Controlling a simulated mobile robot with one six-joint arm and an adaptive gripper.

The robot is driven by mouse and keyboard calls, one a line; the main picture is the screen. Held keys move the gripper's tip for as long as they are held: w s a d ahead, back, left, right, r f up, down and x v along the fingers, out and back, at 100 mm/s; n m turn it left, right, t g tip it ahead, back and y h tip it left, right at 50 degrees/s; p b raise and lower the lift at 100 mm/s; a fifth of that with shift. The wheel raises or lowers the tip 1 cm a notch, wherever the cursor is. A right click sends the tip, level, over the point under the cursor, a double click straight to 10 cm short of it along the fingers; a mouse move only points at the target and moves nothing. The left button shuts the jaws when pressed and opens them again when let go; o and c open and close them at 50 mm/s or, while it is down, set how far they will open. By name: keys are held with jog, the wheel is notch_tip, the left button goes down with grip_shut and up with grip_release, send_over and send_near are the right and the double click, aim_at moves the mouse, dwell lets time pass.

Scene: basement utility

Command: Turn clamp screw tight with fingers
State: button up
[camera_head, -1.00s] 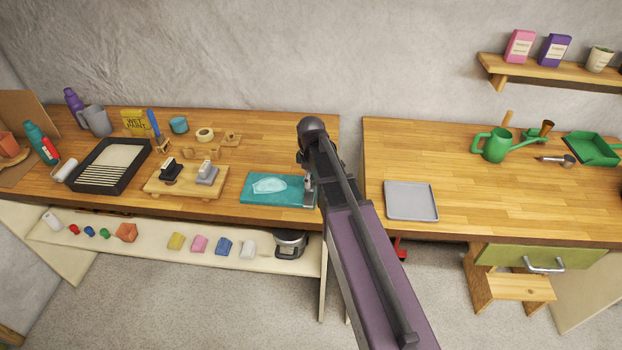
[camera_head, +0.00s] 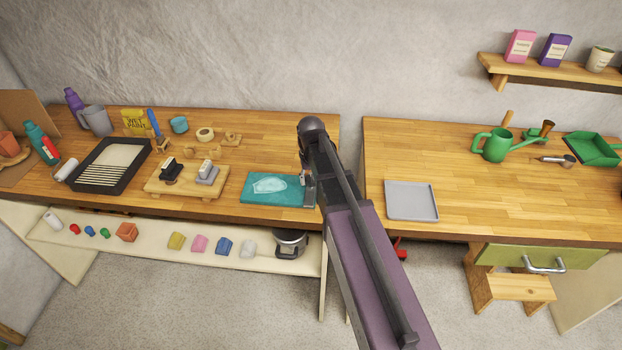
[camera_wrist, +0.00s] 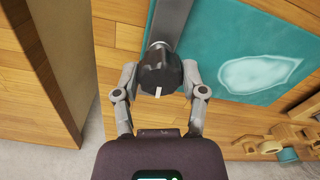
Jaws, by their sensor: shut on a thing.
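In the wrist view, a dark, round clamp screw knob (camera_wrist: 158,72) with a small white mark on its near side sits between the fingers of my gripper (camera_wrist: 159,78). The fingers are shut on it from both sides. A grey clamp bar (camera_wrist: 170,20) runs behind the knob along the edge of a teal board (camera_wrist: 225,20). In the head view, the clamp (camera_head: 309,190) stands at the right end of the teal board (camera_head: 255,200), mostly hidden behind my arm. The knob and fingertips are hidden there.
A pale patch (camera_head: 270,185) lies on the teal board. A wooden stand (camera_head: 187,186) with two small blocks is to its left. A gap separates this bench from the right bench, where a grey tray (camera_head: 411,201) lies. A shelf (camera_head: 180,245) runs below the left bench.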

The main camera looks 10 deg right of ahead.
jog(key=m, duration=0.3)
jog(key=shift+m, duration=2.2)
jog(key=o, duration=1.1)
jog(key=shift+o, duration=0.2)
jog(key=shift+n, duration=0.3)
